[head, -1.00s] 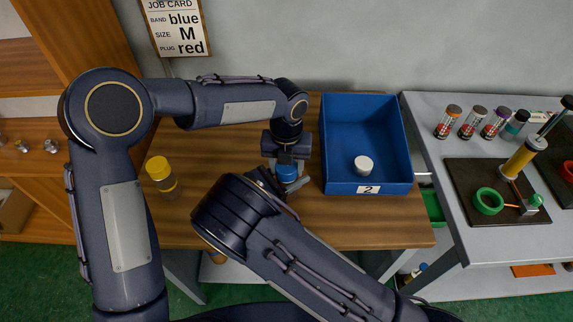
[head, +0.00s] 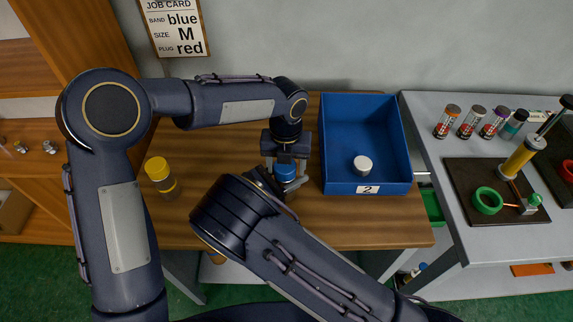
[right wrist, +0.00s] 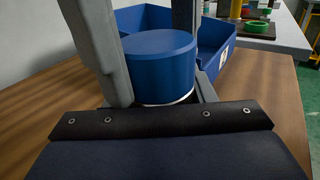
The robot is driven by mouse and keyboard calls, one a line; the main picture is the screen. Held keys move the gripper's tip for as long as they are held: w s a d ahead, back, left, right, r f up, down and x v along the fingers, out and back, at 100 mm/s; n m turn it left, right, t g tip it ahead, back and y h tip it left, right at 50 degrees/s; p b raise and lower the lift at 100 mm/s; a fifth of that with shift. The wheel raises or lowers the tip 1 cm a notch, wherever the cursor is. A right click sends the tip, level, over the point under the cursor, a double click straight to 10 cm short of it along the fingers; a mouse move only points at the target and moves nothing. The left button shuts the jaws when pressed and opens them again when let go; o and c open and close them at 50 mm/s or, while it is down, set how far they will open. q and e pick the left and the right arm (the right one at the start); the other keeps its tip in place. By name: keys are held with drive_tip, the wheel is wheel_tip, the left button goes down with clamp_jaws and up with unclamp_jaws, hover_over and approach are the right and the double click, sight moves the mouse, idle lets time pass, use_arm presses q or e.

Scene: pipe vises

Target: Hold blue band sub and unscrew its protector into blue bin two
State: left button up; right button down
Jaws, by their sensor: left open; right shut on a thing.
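The blue protector (head: 286,171) is a short round cap on top of the blue band sub at the table's middle. It shows large in the right wrist view (right wrist: 160,58), with a thin pale ring under it. My left gripper (head: 287,160) points down from above, open, with its fingers on either side of the protector. My right gripper (head: 284,192) is shut on the sub below the protector; my right forearm hides most of the sub. Blue bin two (head: 366,113), labelled 2, stands just to the right and holds a white round piece (head: 363,164).
A yellow-capped sub (head: 158,170) stands on the table (head: 370,232) at the left. A grey bench (head: 430,140) at the right holds several small bottles and a green ring (head: 487,201). A job card (head: 173,25) hangs on the wall, reading blue, M, red.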

use_arm(q)
wheel_tip(320, 180, up, 4)
drive_tip(key=shift+a+r, duration=0.1)
drive_tip(key=shift+a, duration=0.05)
drive_tip(key=shift+d+r+m, duration=0.25)
drive_tip(key=shift+r+m, duration=0.4)
drive_tip(key=shift+m, duration=0.05)
drive_tip(key=shift+c, duration=0.4)
drive_tip(key=shift+r+m, duration=0.85)
drive_tip(key=shift+m, duration=0.05)
wheel_tip(320, 180, down, 8)
drive_tip(key=shift+r, duration=0.2)
drive_tip(key=c, duration=1)
drive_tip(key=n, duration=0.3)
drive_tip(key=shift+d+r, duration=0.1)
drive_tip(key=shift+d, duration=0.05)
